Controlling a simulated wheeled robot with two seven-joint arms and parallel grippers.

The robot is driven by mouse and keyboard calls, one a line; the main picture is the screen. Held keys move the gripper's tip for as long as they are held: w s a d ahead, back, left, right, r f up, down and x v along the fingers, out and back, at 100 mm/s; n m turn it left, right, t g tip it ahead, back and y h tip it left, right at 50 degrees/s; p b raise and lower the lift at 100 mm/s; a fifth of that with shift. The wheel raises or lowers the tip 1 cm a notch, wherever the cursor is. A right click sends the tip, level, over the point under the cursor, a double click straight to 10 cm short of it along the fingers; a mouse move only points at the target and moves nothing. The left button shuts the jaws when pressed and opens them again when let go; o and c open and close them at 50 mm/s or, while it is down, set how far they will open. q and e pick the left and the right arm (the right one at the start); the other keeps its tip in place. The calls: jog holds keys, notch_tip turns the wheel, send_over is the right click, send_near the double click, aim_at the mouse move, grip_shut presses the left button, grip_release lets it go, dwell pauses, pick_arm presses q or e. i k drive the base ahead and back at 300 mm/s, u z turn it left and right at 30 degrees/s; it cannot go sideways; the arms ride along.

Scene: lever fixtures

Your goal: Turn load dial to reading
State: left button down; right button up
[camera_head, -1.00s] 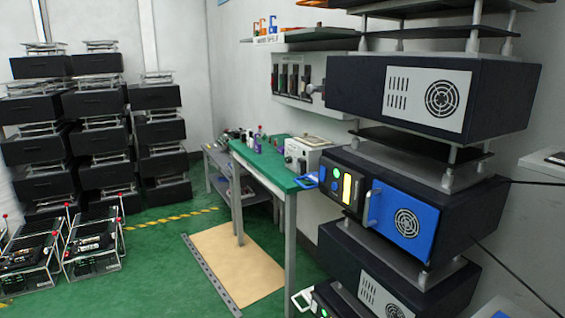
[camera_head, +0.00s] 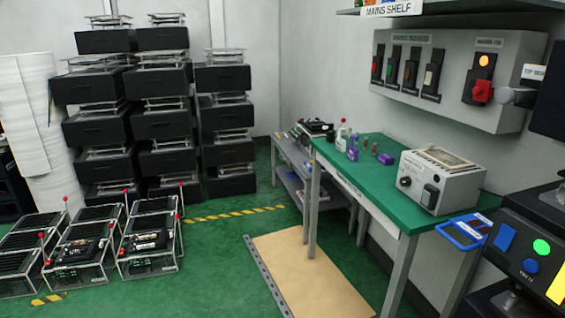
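A light grey box (camera_head: 452,190) stands on the green bench at the right. A black round knob (camera_head: 404,182) is on its front, and it looks like the load dial. Its reading is too small to make out. A dark block (camera_head: 430,196) sits beside the knob on the same front, and a mesh-like panel (camera_head: 446,156) is on top. Neither of my grippers is in view.
The green bench (camera_head: 385,200) has small purple items (camera_head: 353,153) and a beige mat (camera_head: 310,275) beneath. A wall panel (camera_head: 440,75) has switches. Green floor at centre-left is open.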

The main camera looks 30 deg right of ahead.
aim_at(404, 181)
jog(key=u, duration=0.05)
jog(key=i, duration=2.2)
jog(key=z, duration=1.65)
jog(key=i, duration=0.9)
jog(key=z, duration=0.8)
